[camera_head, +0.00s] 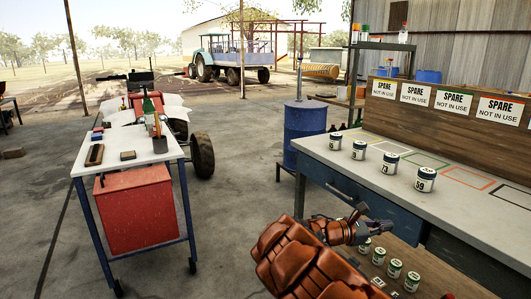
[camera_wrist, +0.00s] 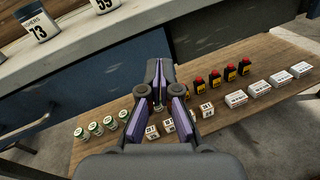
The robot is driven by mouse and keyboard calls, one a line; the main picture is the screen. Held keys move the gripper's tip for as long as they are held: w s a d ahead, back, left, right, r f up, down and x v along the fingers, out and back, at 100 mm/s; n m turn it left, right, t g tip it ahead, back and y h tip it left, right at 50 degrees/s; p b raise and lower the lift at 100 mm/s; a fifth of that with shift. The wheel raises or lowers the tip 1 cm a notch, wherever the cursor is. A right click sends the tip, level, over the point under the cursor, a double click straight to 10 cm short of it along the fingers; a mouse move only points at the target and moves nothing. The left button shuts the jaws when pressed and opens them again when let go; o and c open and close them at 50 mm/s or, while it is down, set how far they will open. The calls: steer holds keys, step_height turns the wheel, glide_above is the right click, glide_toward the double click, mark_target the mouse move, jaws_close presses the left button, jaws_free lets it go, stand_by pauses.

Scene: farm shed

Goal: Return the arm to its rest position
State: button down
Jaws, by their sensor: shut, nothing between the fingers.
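My orange arm reaches forward at the lower right of the head view. My gripper (camera_head: 372,222) is in front of the workbench's (camera_head: 455,207) near edge, close to its blue drawer front. In the wrist view my gripper (camera_wrist: 160,72) is shut and empty, with the lower shelf (camera_wrist: 92,157) beyond its fingers. No object is held.
Several numbered cans (camera_head: 425,180) stand on the bench. Green-lidded jars (camera_wrist: 95,129), white boxes (camera_wrist: 236,98) and red-capped bottles (camera_wrist: 214,78) sit on the shelf. A tool cart (camera_head: 135,215) and blue barrel (camera_head: 304,125) stand left, with open floor between cart and bench.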

steer(key=s+d+r+m+g+y, duration=0.1)
steer(key=s+d+r+m+g, duration=0.2)
steer(key=s, duration=0.4)
steer(key=s+d+r+m+g+y, duration=0.1)
steer(key=s+d+m+g, duration=0.1)
steer(key=s+m, duration=0.3)
steer(key=s+a+f+m+g+y, duration=0.25)
steer(key=s+m+y, duration=0.2)
steer(key=s, duration=0.85)
steer(key=s+a+f+m+t+y, duration=0.1)
steer(key=s+a+f+m+y, duration=0.3)
steer(key=s+a, duration=0.55)
steer(key=s+a+f+m+t+y, duration=0.1)
steer(key=s+a+f+y, duration=0.2)
steer(key=s+a+y, duration=0.45)
step_height(320, 180, up, 24)
steer(key=s+a+h+p, duration=0.1)
steer(key=s+a+p, duration=0.1)
steer(key=p, duration=2)
steer(key=shift+a+r, duration=0.2)
steer(key=shift+a, duration=0.1)
